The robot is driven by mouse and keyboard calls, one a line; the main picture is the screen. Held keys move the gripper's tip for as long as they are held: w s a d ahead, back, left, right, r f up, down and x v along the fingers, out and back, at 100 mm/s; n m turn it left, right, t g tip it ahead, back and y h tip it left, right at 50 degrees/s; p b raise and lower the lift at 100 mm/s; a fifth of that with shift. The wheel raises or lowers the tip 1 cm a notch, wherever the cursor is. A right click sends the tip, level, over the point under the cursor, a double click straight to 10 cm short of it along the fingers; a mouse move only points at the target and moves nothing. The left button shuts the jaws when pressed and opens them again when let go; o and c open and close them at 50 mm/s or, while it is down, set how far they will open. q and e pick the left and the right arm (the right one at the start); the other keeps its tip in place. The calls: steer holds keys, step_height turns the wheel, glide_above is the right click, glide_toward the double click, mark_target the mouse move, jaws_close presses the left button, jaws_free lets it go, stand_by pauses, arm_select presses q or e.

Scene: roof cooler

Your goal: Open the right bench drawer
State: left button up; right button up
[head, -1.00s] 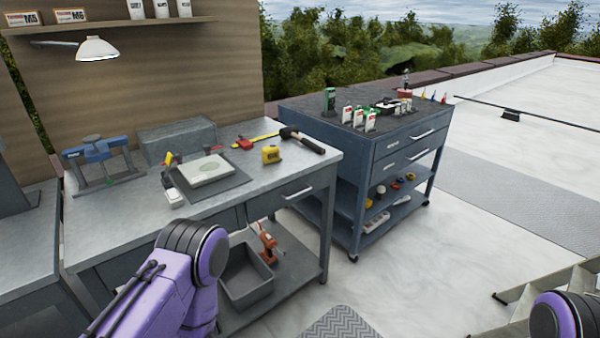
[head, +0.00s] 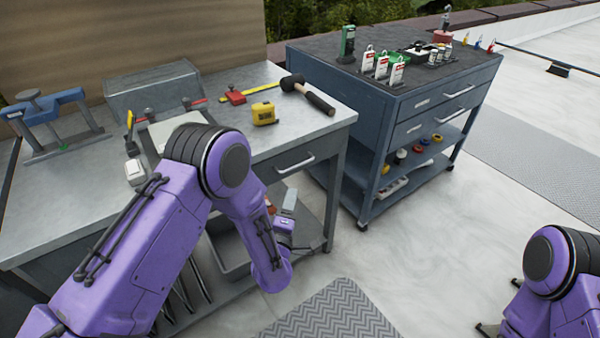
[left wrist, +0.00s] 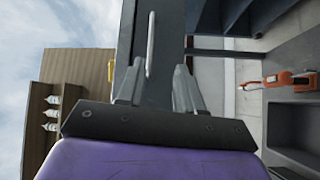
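The right bench drawer (head: 278,166) is a dark grey front under the right end of the bench top and looks shut. Its pale bar handle (head: 295,164) also shows in the left wrist view (left wrist: 150,45), running lengthwise ahead of the fingers. My left gripper (head: 289,199) is below and in front of the drawer in the head view, partly hidden by my arm. In the left wrist view its fingers (left wrist: 158,78) are apart, with nothing between the tips. The handle lies beyond them, in line with the gap. My right gripper is not in view; only my right arm shows.
A grey bin (head: 228,250) and an orange drill (left wrist: 290,80) are below. A blue tool cart (head: 375,110) stands right. Floor in front is clear.

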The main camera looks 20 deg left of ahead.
arm_select(q)
steer(key=p, duration=0.1)
glide_toward(298, 168)
steer(key=w+r, duration=0.5)
steer(key=shift+w+d+n, duration=0.1)
steer(key=shift+d+n, duration=0.15)
steer(key=shift+n, duration=0.05)
steer(key=shift+c, duration=0.3)
jaws_close()
